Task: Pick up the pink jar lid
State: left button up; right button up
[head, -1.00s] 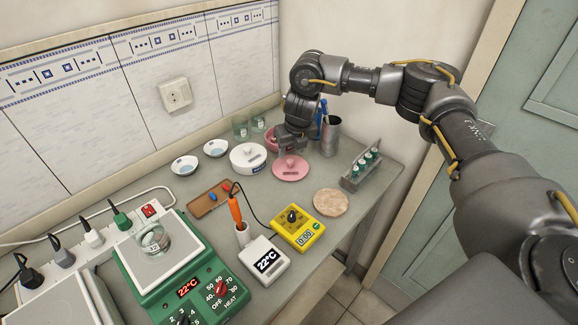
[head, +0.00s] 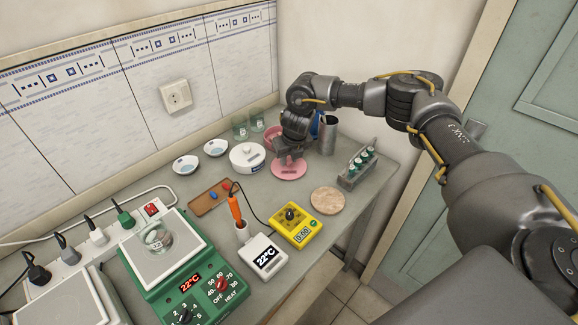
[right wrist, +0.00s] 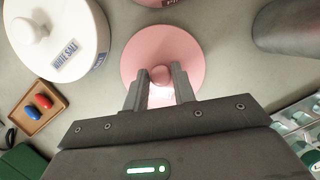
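The pink jar lid (head: 289,172) lies flat on the bench, a round disc with a small knob. It also shows in the right wrist view (right wrist: 148,45), with its knob between my fingertips. My right gripper (head: 291,155) is over the lid, pointing down, and hides part of it in the head view. In the right wrist view its two fingers (right wrist: 158,84) are apart, one on each side of the knob, with a small gap visible. My left gripper is in neither view.
A white jar labelled WHITE SALT (right wrist: 65,38) stands just left of the lid. The pink jar (head: 271,135) is behind, a metal cup (head: 328,135) and a vial rack (head: 357,170) to the right. A round cork-coloured mat (head: 327,200) lies in front.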

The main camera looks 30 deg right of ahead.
grip_shut()
jog(key=shift+r, duration=0.15)
jog(key=shift+w+r+b, duration=0.1)
jog(key=shift+r+b, duration=0.4)
jog(key=shift+r, duration=0.05)
jog(key=s+a+r+m+g+p, duration=0.3)
jog(key=s+r+m, duration=0.8)
jog(key=m, duration=0.6)
jog(key=s+a+r+m+g+p, duration=0.3)
jog(key=s+a+r+m+p, duration=0.3)
jog(key=s+r+m, duration=0.5)
jog(key=m+p, duration=0.1)
jog(key=m, duration=0.6)
jog(key=shift+a+r+g, duration=0.25)
jog(key=shift+r+g, duration=0.05)
jog(key=shift+g, duration=0.1)
